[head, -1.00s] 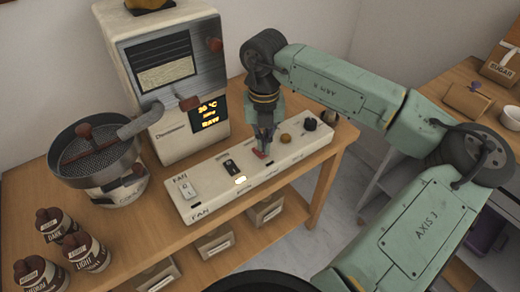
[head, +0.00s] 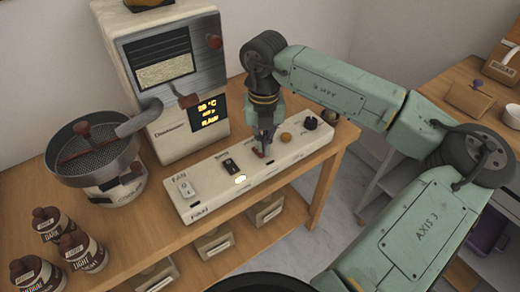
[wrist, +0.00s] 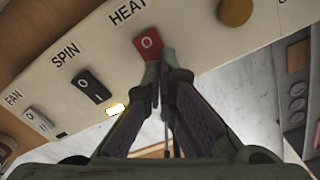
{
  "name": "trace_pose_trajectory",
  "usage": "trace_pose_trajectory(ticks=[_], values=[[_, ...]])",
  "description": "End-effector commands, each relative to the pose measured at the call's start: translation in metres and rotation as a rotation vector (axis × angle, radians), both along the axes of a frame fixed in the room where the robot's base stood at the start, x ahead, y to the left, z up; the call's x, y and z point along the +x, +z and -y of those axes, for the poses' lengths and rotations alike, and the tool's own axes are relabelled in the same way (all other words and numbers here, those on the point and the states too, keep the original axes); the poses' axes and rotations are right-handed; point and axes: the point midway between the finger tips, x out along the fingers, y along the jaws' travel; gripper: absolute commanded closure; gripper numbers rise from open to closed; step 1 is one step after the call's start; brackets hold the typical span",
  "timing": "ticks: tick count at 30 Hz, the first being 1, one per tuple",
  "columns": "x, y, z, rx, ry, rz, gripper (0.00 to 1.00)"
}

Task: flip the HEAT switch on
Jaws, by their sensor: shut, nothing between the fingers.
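The red HEAT switch (wrist: 148,42) is on the sloped cream control panel, under the HEAT label in the wrist view. Its "O" half shows; its lower part is hidden behind my fingertips. In the head view the switch (head: 257,153) is small and dark red, just beside my fingertips. My gripper (wrist: 162,60) is shut and empty, its tips at the lower edge of the switch, touching or nearly so. It also shows in the head view (head: 265,150), pointing down at the panel.
The black SPIN switch (wrist: 94,85) and FAN switch (wrist: 38,120) are left of HEAT, with a glowing lamp (wrist: 116,110) nearby. A brass knob (wrist: 234,11) is at right. The roaster (head: 170,85) has a lit display (head: 207,112) behind the panel (head: 205,205).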

Motion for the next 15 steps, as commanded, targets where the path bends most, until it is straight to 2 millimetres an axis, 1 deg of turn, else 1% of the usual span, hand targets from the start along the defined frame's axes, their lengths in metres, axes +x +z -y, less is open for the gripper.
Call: trace_pose_trajectory(ticks=[15], values=[[0.0000,-0.0084,0.0000,0.000,0.000,0.000,1.00]])
